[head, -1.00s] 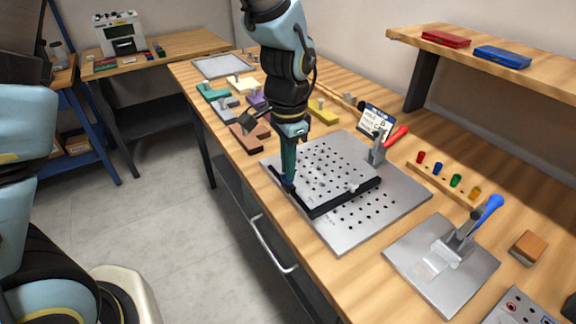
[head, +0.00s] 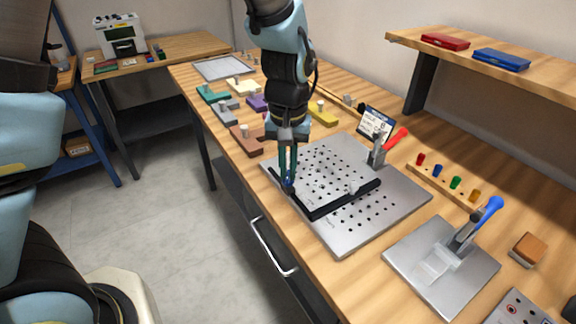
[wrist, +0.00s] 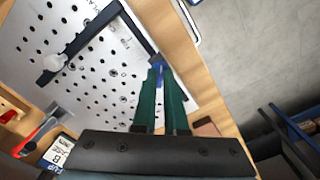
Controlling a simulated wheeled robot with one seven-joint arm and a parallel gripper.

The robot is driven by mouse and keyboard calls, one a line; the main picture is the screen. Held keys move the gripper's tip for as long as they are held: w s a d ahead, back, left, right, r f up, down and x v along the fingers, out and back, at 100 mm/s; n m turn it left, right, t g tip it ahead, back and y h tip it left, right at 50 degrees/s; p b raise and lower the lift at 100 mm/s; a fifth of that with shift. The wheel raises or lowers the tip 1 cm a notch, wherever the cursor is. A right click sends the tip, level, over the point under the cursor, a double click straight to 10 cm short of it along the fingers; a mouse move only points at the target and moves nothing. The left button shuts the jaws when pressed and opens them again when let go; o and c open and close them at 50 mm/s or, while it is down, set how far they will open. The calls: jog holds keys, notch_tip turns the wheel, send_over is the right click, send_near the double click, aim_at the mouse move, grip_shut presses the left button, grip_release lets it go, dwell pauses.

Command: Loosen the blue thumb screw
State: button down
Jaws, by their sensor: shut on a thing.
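In the head view only a bit of blue (head: 288,189) shows between the fingertips. My gripper (head: 289,184) points straight down and is shut on the thumb screw. In the wrist view its two green fingers (wrist: 160,80) meet at the blue screw, hiding part of it. A pale knob (head: 352,188) sits on the fence's other arm, apart from my gripper.
A red-handled clamp (head: 378,152) and a label card (head: 376,122) stand behind the plate. Coloured blocks (head: 246,140) lie to the left. A blue-handled clamp fixture (head: 440,262) is at right, with coloured pegs (head: 438,174) behind it. The bench's front edge is close to my gripper.

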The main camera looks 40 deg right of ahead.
aim_at(288, 174)
jog(key=n+p, duration=0.1)
jog(key=n, duration=0.3)
jog(key=shift+r, duration=0.15)
jog(key=shift+n+p, duration=0.95)
jog(key=shift+n, duration=1.15)
jog(key=c, duration=1)
grip_release()
jog(key=shift+o, duration=0.2)
notch_tip(288, 174, up, 10)
jog(key=b, duration=0.1)
jog(key=shift+r+b, duration=0.25)
jog(key=shift+b, duration=0.1)
